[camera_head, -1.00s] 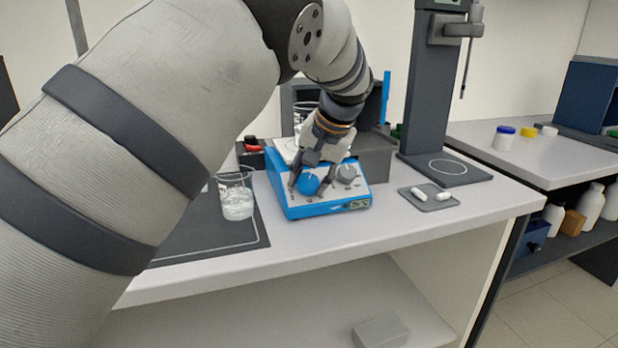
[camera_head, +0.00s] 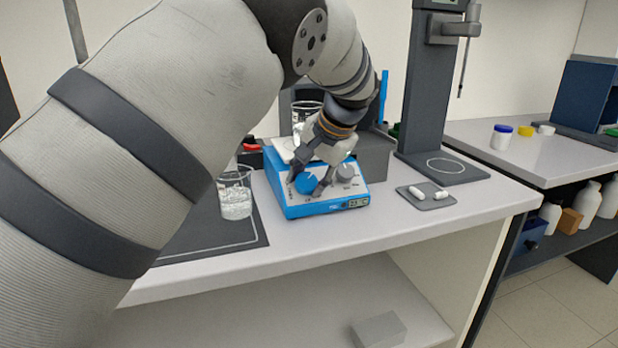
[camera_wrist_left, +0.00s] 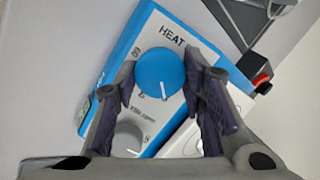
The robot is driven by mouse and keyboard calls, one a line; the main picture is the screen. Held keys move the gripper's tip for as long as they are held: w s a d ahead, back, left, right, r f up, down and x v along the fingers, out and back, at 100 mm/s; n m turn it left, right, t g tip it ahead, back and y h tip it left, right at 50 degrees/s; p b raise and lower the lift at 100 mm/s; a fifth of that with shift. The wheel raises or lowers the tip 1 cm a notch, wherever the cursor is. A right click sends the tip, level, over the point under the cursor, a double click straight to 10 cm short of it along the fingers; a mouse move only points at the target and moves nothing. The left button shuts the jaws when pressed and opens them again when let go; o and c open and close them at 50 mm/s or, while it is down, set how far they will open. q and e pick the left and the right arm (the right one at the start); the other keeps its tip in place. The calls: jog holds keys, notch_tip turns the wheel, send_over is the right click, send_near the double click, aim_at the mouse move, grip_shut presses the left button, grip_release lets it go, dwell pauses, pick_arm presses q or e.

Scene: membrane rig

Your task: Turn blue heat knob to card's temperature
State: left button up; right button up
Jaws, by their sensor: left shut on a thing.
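The blue heat knob (camera_head: 306,184) sits on the sloped front of a blue and white hotplate (camera_head: 285,205). In the left wrist view the knob (camera_wrist_left: 158,73) is beside the word HEAT, and its white pointer line points toward the bottom of the picture. My left gripper (camera_head: 307,180) is shut on the knob, with one finger on each side of it; its fingers also show in the left wrist view (camera_wrist_left: 158,78). A small display (camera_head: 357,202) on the hotplate's front seems to read 25 °C. I cannot make out a temperature card. My right gripper is out of view.
A grey knob (camera_head: 347,170) is close to the right of my fingers. A glass beaker (camera_head: 236,198) stands left of the hotplate on a dark mat (camera_head: 215,238). A small tray (camera_head: 413,199) with white pieces and a stand (camera_head: 447,166) are to the right.

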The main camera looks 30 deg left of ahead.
pick_arm(q)
jog(key=o, duration=1.2)
jog(key=v, duration=1.2)
jog(key=shift+f, duration=0.1)
